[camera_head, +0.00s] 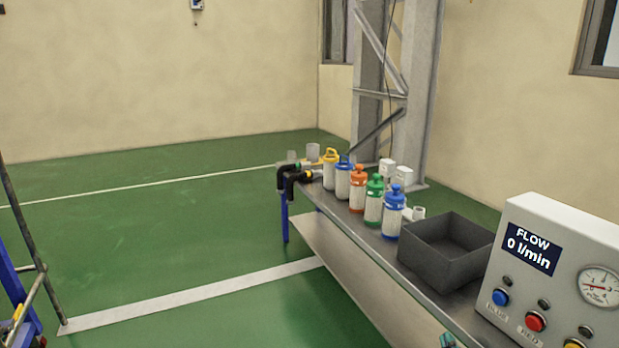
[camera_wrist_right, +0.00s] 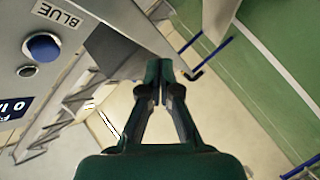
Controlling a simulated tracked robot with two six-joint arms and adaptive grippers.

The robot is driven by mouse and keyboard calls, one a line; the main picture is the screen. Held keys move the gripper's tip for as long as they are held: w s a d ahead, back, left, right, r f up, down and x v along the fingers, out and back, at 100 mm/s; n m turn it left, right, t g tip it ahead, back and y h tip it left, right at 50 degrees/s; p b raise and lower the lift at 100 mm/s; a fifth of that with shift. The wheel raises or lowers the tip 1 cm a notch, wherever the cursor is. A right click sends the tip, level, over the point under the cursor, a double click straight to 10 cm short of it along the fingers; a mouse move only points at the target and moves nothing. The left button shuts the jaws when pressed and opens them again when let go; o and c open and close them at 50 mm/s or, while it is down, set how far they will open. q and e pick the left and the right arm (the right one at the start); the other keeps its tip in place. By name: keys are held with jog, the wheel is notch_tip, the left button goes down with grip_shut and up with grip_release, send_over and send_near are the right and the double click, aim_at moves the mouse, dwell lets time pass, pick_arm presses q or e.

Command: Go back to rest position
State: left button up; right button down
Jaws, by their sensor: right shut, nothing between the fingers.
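My right gripper (camera_wrist_right: 160,75) is shut and empty, its dark green fingers together in the right wrist view. A small teal piece of the right gripper (camera_head: 447,341) shows at the bottom edge of the head view, in front of the table's near edge. The control box (camera_head: 560,235) stands to its right, with a display reading FLOW 0 l/min. Its blue button (camera_head: 500,297) also shows in the wrist view (camera_wrist_right: 42,47), apart from the fingers, beside the label BLUE. My left gripper is not in view.
The metal table (camera_head: 375,248) carries a dark grey open bin (camera_head: 445,250), several bottles with coloured tops, such as a green-topped one (camera_head: 374,200), and black pipe fittings (camera_head: 290,180) at its far end. Green floor (camera_head: 150,245) left of the table is clear.

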jog(key=s+a+f+g+y, duration=0.2)
jog(key=s+a+f, duration=0.2)
jog(key=f, duration=0.3)
jog(key=s+a+f+m+g+y, duration=0.1)
jog(key=s+a+f+g+y, duration=0.1)
jog(key=s+a+f+g, duration=0.3)
jog(key=s+a+f+y, duration=0.15)
jog(key=a+f, duration=0.25)
jog(key=f, duration=0.4)
jog(key=s+a+f+m+g+y, duration=0.1)
jog(key=s+a+f+m+g, duration=0.25)
jog(key=s, duration=0.45)
jog(key=s+a+f+m+g+y, duration=0.2)
jog(key=s+a+m+g, duration=0.15)
jog(key=s, duration=0.55)
notch_tip(320, 180, up, 38)
jog(key=p, duration=3.9)
jog(key=shift+w+d+f+m, duration=0.15)
jog(key=shift+w+m, duration=0.15)
